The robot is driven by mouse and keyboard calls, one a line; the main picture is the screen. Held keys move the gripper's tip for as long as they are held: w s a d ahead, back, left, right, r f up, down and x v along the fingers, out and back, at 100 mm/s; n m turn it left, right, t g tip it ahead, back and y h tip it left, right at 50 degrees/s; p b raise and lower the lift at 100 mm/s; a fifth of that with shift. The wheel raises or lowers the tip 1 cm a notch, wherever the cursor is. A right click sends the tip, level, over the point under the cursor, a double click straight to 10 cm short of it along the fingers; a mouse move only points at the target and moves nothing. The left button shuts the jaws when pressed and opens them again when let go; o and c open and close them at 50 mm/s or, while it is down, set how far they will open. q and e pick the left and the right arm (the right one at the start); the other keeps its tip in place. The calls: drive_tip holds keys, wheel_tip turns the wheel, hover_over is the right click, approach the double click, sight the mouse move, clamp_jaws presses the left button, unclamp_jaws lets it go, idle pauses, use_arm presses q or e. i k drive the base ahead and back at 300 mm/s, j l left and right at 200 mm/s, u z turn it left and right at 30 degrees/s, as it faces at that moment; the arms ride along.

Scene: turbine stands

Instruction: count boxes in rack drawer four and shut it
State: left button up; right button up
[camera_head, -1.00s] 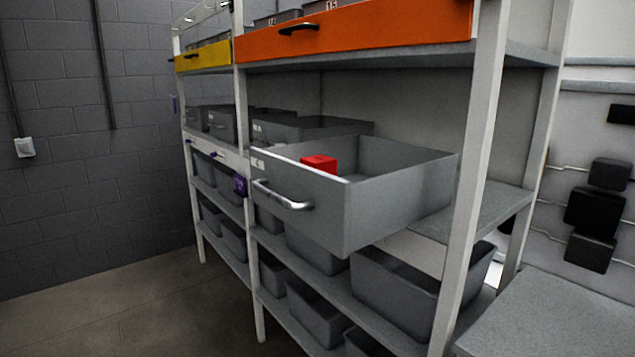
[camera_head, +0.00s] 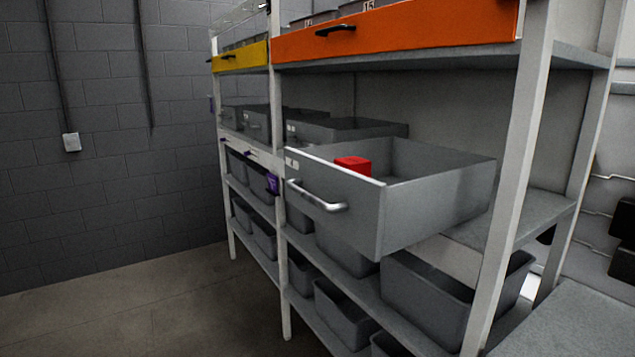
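A grey rack drawer (camera_head: 440,200) is pulled out from the middle shelf of the rack and stands open. Its front carries a silver bar handle (camera_head: 316,197) and a small white label (camera_head: 292,163) too blurred to read. One red box (camera_head: 353,164) shows inside, behind the front panel. The drawer's floor is mostly hidden by its walls, so I cannot tell whether more boxes lie lower down. Neither of my grippers is in view.
White rack posts (camera_head: 516,170) stand on both sides of the open drawer. An orange drawer front (camera_head: 400,33) is above and several grey bins (camera_head: 430,295) sit below. A grey surface (camera_head: 570,320) is at lower right. The floor (camera_head: 130,310) at left is clear.

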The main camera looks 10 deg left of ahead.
sight(415, 192)
drive_tip(key=i+j+z, duration=0.1)
drive_tip(key=i, duration=0.3)
drive_tip(key=i+j+z, duration=0.15)
drive_tip(key=i+j, duration=0.2)
